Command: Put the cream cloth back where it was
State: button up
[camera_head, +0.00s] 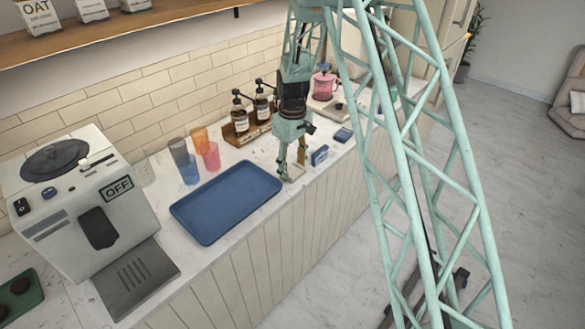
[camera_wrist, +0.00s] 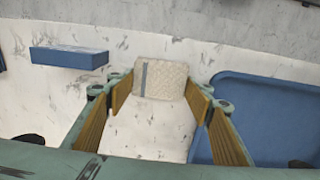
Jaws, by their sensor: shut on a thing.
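The cream cloth (camera_wrist: 165,80) is a small, quilted, folded pad with a grey-blue stripe near its left side in the wrist view. It lies between the tips of my gripper (camera_wrist: 160,92), which is shut on it. In the head view my gripper (camera_head: 292,170) points down at the front part of the counter, just right of the blue tray (camera_head: 207,238). The cloth (camera_head: 293,173) shows there as a small pale patch at the fingertips. I cannot tell whether it touches the counter.
A blue block (camera_head: 319,155) stands right of my gripper, with another blue item (camera_head: 343,134) beyond. A wooden bottle rack (camera_head: 240,137) and several coloured cups (camera_head: 210,155) stand behind. The coffee machine (camera_head: 80,195) is at left. The counter's front edge is close.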

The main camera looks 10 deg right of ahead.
aim_at(292, 169)
jog(key=shift+f, duration=0.15)
jog(key=o, duration=0.8)
jog(key=shift+r, duration=0.2)
notch_tip(292, 169, up, 12)
dwell(0.3)
dwell(0.8)
